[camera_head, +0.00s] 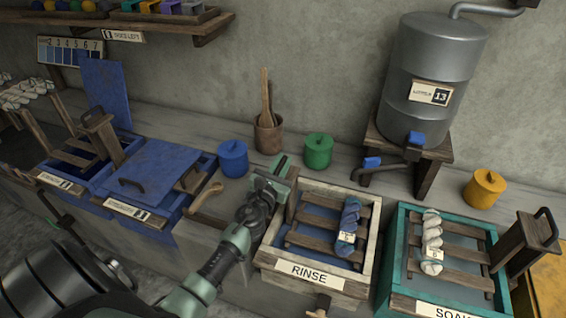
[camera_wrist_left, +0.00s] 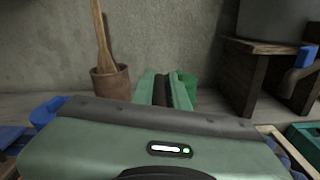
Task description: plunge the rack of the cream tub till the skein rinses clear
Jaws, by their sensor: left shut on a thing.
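The cream tub (camera_head: 369,252), labelled RINSE, stands at the front of the bench with bluish water in it. Its wooden rack (camera_head: 300,242) lies across the tub and carries a twisted blue and pale skein (camera_head: 348,222) with a small tag. My left gripper (camera_head: 277,170) is at the tub's back left corner, shut on what looks like the rack's upright handle. The fingers mostly hide the handle. In the left wrist view the two green fingers (camera_wrist_left: 163,90) point away with a dark strip between them. My right gripper is in neither view.
The teal SOAK tub (camera_head: 398,262), with a pale skein (camera_head: 432,240), stands close on the right. Blue tubs (camera_head: 160,207) and a wooden-handled tool (camera_head: 205,203) are left. Green (camera_head: 318,150) and blue (camera_head: 233,157) pots and a metal tank (camera_head: 432,75) stand behind.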

